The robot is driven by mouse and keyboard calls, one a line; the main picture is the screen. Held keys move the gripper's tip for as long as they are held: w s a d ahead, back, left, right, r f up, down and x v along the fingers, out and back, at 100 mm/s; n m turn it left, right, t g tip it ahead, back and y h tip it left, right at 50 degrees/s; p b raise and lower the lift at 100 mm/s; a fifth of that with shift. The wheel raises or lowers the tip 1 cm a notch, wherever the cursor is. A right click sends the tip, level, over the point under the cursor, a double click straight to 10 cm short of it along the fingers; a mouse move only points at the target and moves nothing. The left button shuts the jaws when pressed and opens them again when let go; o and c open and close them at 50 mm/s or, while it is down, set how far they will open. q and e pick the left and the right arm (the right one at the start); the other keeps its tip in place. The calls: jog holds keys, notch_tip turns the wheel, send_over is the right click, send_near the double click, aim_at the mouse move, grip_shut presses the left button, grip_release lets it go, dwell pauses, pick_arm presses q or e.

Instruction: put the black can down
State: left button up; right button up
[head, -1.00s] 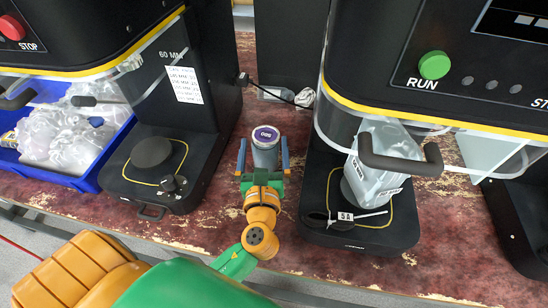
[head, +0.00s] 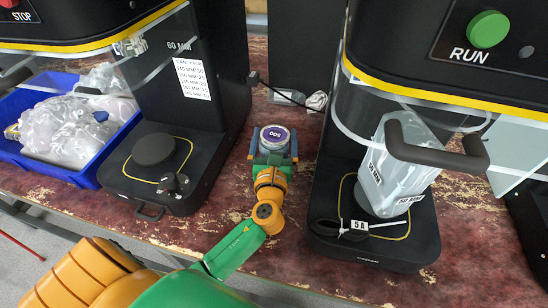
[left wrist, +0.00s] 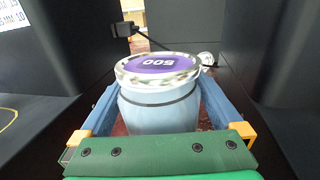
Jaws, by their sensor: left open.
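No plainly black can shows. A pale blue-grey can (head: 273,138) with a white rim and a purple top marked 500 stands upright between the two black machines. It fills the middle of the left wrist view (left wrist: 160,95). My left gripper (head: 273,152) is open, with one blue finger on each side of the can. In the left wrist view the fingers (left wrist: 160,106) flank the can's body. The can's base is hidden behind the gripper, so its contact with the table cannot be seen. My right gripper is not in view.
The mottled red table (head: 228,205) has a bare strip between the left machine (head: 205,120) and right machine (head: 405,245). A blue bin (head: 85,175) of clear bags is at left. A cable (head: 285,93) runs behind the can.

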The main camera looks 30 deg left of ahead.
pick_arm(q)
grip_shut()
jog(key=shift+r, duration=0.15)
